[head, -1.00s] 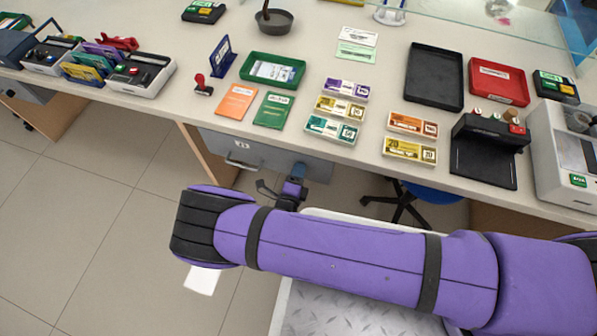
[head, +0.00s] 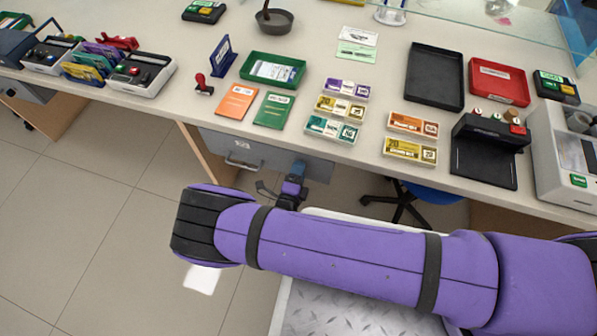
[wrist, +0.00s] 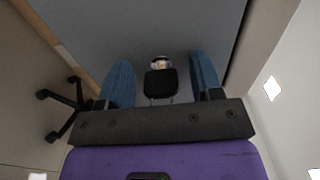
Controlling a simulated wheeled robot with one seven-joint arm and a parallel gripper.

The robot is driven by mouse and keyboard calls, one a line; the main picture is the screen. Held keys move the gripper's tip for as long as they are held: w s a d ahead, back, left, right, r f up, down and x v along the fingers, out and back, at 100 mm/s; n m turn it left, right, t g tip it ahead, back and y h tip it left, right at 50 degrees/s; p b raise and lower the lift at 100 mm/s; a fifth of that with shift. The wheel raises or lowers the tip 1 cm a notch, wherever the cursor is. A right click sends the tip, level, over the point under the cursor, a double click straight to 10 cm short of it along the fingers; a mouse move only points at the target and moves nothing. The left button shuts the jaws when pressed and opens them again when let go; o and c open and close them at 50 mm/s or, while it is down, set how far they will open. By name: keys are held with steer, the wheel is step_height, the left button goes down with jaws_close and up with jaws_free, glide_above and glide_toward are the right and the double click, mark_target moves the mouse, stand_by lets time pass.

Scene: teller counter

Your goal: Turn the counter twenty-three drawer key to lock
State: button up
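The grey drawer (head: 262,152) marked 23 sits shut under the counter in the head view, with a handle at its left part. Its grey front (wrist: 150,28) fills the upper wrist view. The key (wrist: 160,84), with a dark, squarish head, stands at a shiny round lock (wrist: 161,62) on this front. My gripper (wrist: 161,82) is open, its two blue fingers on either side of the key head with a clear gap on each side. In the head view my gripper (head: 298,170) is close to the drawer front and hides the key and lock.
The counter top (head: 385,100) above holds note bundles, booklets, trays and a card reader. A blue swivel chair (head: 420,195) stands under the counter to the right. Open tiled floor (head: 90,230) lies to the left.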

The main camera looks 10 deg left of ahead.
steer(key=s, duration=1)
steer(key=shift+s+a, duration=0.4)
